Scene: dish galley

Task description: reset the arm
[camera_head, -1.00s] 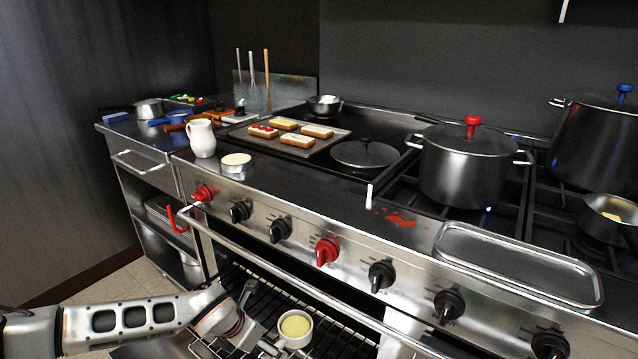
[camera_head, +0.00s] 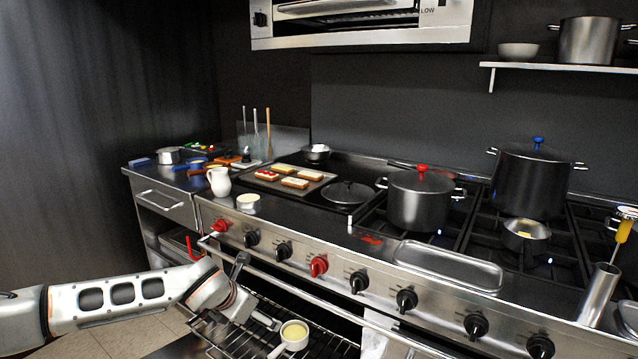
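My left arm comes in from the left, low in the head view. Its gripper (camera_head: 262,292) is over the pulled-out oven rack (camera_head: 325,343), with its two fingers spread apart and nothing between them. A small white cup (camera_head: 293,334) with pale yellow contents and a handle is on the rack, just beyond the lower fingertip. Whether that fingertip touches the cup, I cannot tell. My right gripper is not in view.
The range front (camera_head: 335,275) with red and black knobs stands just behind the rack. An overhead oven (camera_head: 360,38) hangs above.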

